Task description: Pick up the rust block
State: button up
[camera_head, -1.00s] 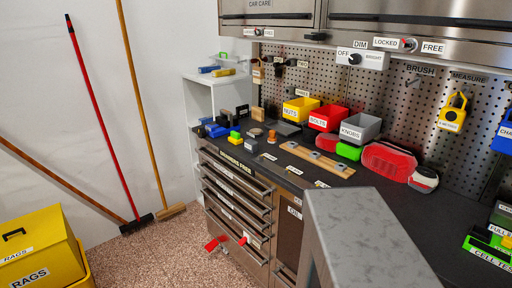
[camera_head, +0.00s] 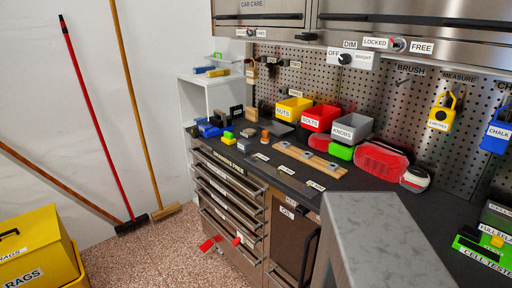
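A small rust-orange piece (camera_head: 265,137) stands on the dark worktop (camera_head: 405,208), left of the wooden strip. It looks like the rust block, but it is too small to tell its exact shape. A dark block (camera_head: 244,145) and a green block (camera_head: 228,135) stand left of it, with a yellow block (camera_head: 229,141) by the green one. My gripper is not in view.
Yellow, red (camera_head: 320,118) and grey bins line the pegboard. A red case (camera_head: 384,162) lies to their right. A large grey form (camera_head: 385,225) covers the lower right foreground. Drawers (camera_head: 230,195) face the speckled floor. A yellow rags box (camera_head: 35,245) is lower left.

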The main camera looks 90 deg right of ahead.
aim_at(243, 146)
jog(key=k, duration=0.65)
jog(key=z, duration=1.1)
jog(key=i, duration=0.5)
jog(key=u, duration=0.2)
